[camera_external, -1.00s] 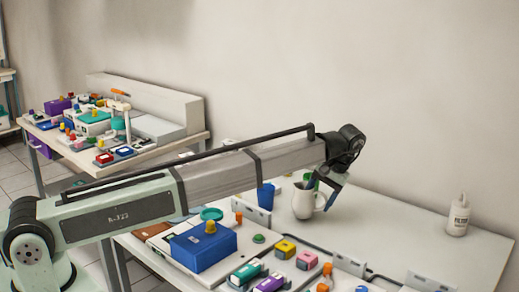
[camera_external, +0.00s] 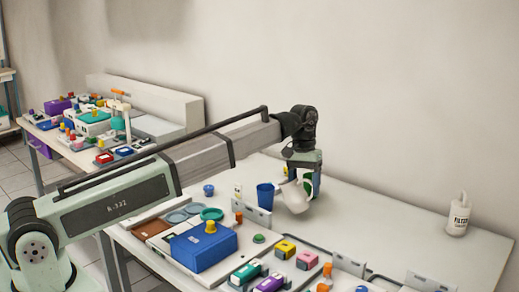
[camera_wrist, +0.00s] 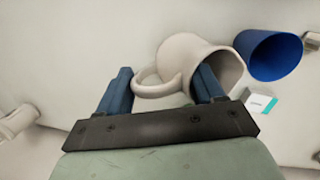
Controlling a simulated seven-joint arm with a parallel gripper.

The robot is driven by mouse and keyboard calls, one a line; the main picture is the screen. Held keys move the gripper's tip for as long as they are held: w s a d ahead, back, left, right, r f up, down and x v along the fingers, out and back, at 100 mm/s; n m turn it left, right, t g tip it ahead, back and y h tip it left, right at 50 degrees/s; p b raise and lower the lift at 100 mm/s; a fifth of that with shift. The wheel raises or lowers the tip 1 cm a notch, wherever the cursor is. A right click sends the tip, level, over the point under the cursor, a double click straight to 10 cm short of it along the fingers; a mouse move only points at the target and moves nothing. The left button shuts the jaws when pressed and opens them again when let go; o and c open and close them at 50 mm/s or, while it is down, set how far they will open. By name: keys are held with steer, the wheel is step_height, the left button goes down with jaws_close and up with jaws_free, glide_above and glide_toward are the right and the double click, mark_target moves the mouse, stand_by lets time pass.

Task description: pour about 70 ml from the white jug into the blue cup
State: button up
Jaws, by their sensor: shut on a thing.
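The white jug (camera_external: 295,196) is tilted, with its mouth toward the blue cup, in the external view. In the wrist view the jug (camera_wrist: 183,60) shows its handle on the left and its open mouth on the right; no liquid can be made out. My gripper (camera_external: 305,180) is shut on the jug; in the wrist view its blue fingers (camera_wrist: 160,88) stand either side of the jug's near part. The blue cup (camera_external: 265,196) stands upright on the table, just left of the jug. In the wrist view the cup (camera_wrist: 268,54) is close beside the jug's mouth.
A white bottle (camera_external: 458,215) stands at the right of the table (camera_external: 400,225). A blue box (camera_external: 203,246) and several small coloured blocks lie in front. A grey upright holder (camera_external: 250,211) is close to the cup. The table's back right is clear.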

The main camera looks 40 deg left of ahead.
mark_target(298, 182)
steer(key=shift+s+a+r+t+h, duration=0.15)
steer(key=shift+a+r+h, duration=0.25)
steer(key=shift+a+h, duration=0.15)
steer(key=shift+s+a+r+t+h, duration=0.1)
steer(key=shift+a+r+t+h, duration=0.05)
steer(key=shift+a+r+h, duration=0.3)
steer(key=shift+s+a+r+h, duration=0.1)
steer(key=shift+a+r+h, duration=0.3)
steer(key=shift+h, duration=0.2)
steer(key=shift+s+a+r+m+t+h, duration=0.15)
steer(key=shift+a+r+t+h, duration=0.15)
steer(key=shift+h, duration=0.25)
steer(key=shift+w+a+r+m+t+h, duration=0.1)
steer(key=shift+a+r+m+h, duration=0.1)
steer(key=shift+r+h, duration=0.3)
steer(key=shift+s+a+r+t+h+b, duration=0.2)
steer(key=shift+a+r+h+b, duration=0.3)
steer(key=shift+h, duration=0.35)
steer(key=shift+s+a+r+t+h+b, duration=0.15)
steer(key=shift+a+r+h+b, duration=0.1)
steer(key=shift+a+h, duration=0.45)
stand_by(1.6)
